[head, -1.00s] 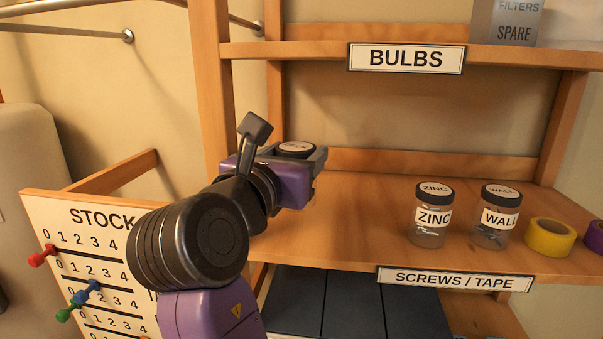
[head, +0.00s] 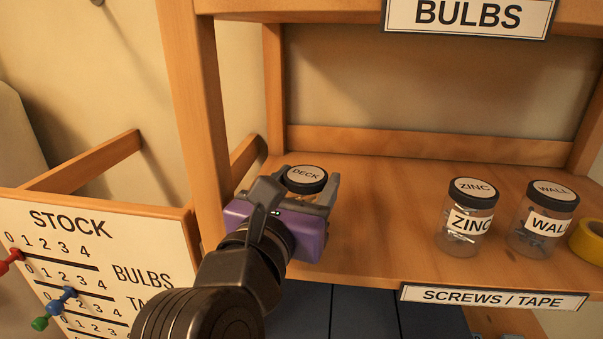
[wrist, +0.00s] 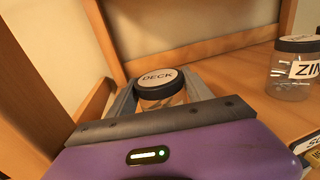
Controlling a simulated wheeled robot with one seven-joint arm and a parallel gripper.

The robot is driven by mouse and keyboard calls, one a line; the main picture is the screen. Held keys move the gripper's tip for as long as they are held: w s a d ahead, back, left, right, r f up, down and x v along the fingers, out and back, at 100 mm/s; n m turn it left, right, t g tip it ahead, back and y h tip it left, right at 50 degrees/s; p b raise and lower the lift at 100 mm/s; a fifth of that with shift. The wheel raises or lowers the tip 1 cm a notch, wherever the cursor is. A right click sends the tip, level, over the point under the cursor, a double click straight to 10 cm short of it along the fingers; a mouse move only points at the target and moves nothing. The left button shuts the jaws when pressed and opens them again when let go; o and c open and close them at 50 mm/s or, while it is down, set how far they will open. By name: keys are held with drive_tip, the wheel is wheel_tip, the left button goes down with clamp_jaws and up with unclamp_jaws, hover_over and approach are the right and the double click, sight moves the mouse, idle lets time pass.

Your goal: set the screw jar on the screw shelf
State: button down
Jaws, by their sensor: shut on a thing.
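The screw jar has a black lid marked DECK (head: 306,178) and shows at the left end of the screw shelf (head: 376,213), which is labelled SCREWS / TAPE. My gripper (head: 307,187) is shut on this jar, with a finger on either side of it. In the wrist view the DECK jar (wrist: 158,86) stands upright between the fingers, its clear body partly showing below the lid. My gripper's body hides its base, so I cannot tell whether it touches the shelf board.
A ZINC jar (head: 467,221) and a WALL jar (head: 543,220) stand to the right on the shelf, with yellow tape (head: 590,240) beyond. Bare board lies between DECK and ZINC. A wooden post (head: 192,110) and a STOCK board (head: 95,260) are at left. The BULBS shelf is above.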

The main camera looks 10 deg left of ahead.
drive_tip(key=shift+s+r, duration=0.15)
drive_tip(key=shift+s, duration=0.05)
drive_tip(key=shift+w, duration=0.1)
drive_tip(key=shift+c, duration=2.2)
unclamp_jaws()
drive_tip(key=shift+f, duration=0.2)
drive_tip(key=b+v, duration=0.2)
drive_tip(key=v, duration=1)
drive_tip(key=shift+r, duration=0.15)
